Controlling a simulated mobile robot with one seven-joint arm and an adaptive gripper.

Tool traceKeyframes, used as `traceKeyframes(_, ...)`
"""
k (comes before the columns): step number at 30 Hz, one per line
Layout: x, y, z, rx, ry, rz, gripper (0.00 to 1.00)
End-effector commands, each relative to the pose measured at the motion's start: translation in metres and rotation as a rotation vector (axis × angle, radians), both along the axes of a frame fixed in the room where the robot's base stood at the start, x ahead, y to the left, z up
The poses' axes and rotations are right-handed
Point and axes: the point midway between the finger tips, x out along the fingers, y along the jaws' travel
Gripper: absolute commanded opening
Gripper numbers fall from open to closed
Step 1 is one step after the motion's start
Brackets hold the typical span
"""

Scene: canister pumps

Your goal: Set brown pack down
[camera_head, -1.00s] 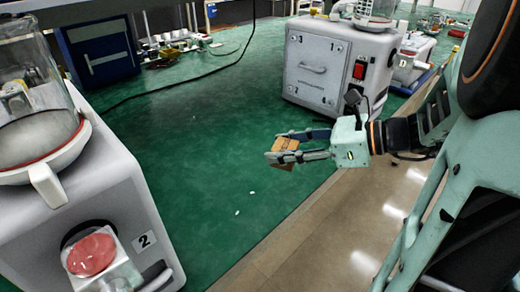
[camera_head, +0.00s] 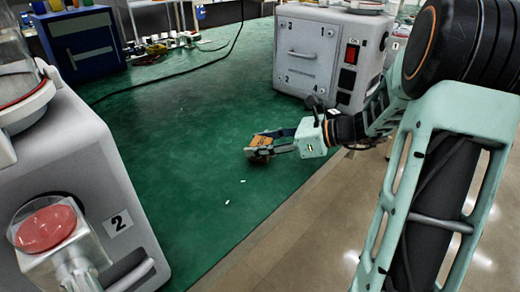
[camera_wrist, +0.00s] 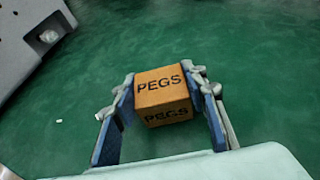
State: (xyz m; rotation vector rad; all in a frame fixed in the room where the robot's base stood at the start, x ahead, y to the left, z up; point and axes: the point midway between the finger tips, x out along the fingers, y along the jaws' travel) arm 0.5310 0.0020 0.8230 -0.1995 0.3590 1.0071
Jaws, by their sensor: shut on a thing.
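The brown pack (camera_wrist: 163,88) is a small box lettered PEGS. In the wrist view it sits between the two blue-padded fingers of my gripper (camera_wrist: 165,95), which touch its left and right sides. In the head view the pack (camera_head: 260,143) shows at the fingertips, low over the green surface (camera_head: 190,130). My gripper (camera_head: 268,147) is shut on it. I cannot tell whether the pack's underside touches the green surface.
A grey machine (camera_head: 322,55) stands behind the gripper. Another machine marked 2 (camera_head: 75,195), with a red button, stands at the front left. Small white bits (camera_head: 242,181) lie nearby. The green area left of the pack is clear. A tan floor (camera_head: 290,245) borders it.

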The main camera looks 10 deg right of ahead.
Motion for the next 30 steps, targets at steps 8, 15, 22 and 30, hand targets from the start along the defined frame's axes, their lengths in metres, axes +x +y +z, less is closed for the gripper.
traceKeyframes(8,0.0,0.0,-0.002,0.0,-0.001,0.0,0.15)
traceKeyframes(15,0.0,0.0,-0.004,0.0,-0.001,0.0,0.55)
traceKeyframes(22,0.0,0.0,-0.004,0.0,-0.001,0.0,0.57)
traceKeyframes(30,-0.008,-0.016,0.009,-0.001,-0.001,-0.004,0.57)
